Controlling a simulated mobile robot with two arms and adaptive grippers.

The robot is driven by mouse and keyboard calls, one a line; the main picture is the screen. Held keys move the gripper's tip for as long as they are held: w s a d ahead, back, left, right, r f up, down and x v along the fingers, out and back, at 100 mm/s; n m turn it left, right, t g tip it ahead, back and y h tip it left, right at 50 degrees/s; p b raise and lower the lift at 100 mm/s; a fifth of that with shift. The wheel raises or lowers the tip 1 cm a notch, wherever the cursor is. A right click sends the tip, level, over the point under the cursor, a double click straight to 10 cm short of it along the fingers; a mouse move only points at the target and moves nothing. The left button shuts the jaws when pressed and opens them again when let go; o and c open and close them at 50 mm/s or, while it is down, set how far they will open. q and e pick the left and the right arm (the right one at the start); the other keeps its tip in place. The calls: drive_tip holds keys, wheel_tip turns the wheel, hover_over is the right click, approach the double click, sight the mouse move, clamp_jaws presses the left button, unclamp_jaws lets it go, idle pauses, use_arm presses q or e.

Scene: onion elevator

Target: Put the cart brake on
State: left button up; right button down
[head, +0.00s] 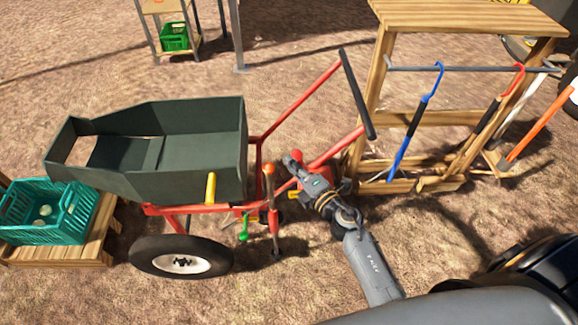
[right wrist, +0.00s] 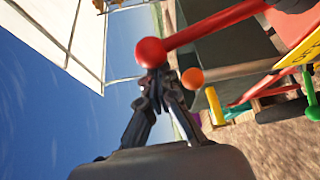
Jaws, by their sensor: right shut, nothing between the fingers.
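The cart (head: 195,160) has a dark green tray, red frame and black wheel. A lever with a red ball knob (head: 295,156) stands at its handle end; the knob is large in the right wrist view (right wrist: 150,52). My right gripper (head: 291,162) is shut and empty, its fingertips right at the red knob, perhaps touching it. Beside it are a lever with an orange knob (head: 268,169), a yellow handle (head: 211,188) and a green handle (head: 243,229). I cannot tell which one is the brake. My left gripper is not in view.
A teal crate (head: 40,212) sits on a wooden pallet (head: 85,248) at the left. A wooden rack (head: 465,20) with hanging blue and red hooked tools stands at the right. A green crate (head: 174,37) is at the back. Bare ground lies in front of the wheel.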

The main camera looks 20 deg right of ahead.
drive_tip(key=s+d+m+t+h+b, duration=0.1)
drive_tip(key=s+d+m+t+b, duration=0.2)
drive_tip(key=d+m+b, duration=0.6)
drive_tip(key=shift+d+r+m+t+b, duration=0.3)
drive_tip(key=shift+d+t+b, duration=0.3)
drive_tip(key=shift+t, duration=0.3)
